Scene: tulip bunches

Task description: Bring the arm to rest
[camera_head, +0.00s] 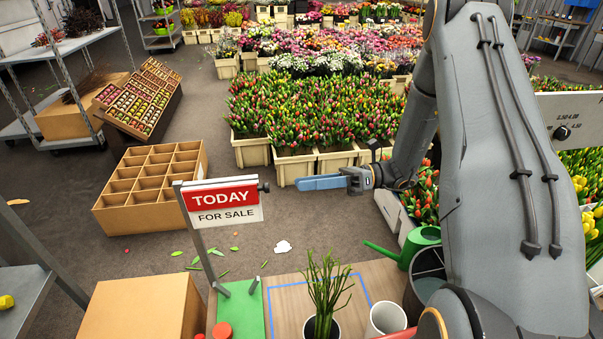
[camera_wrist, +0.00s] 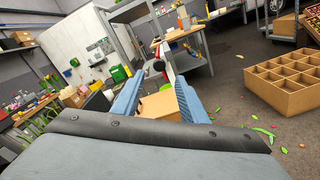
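My gripper (camera_head: 300,183) is held out in the air to the left in the head view, beyond the workbench and behind the sale sign. Its blue fingers are seen side-on there. In the wrist view my gripper (camera_wrist: 160,77) shows two blue fingers spread apart with nothing held between them. My grey arm rises along the right side of the head view and bends down to the gripper.
A "TODAY FOR SALE" sign (camera_head: 222,203) stands close to the gripper. The workbench (camera_head: 290,310) holds green stems (camera_head: 325,290) in a dark pot, a white pot (camera_head: 388,318) and a green watering can (camera_head: 412,245). Tulip crates (camera_head: 293,166) stand behind the gripper.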

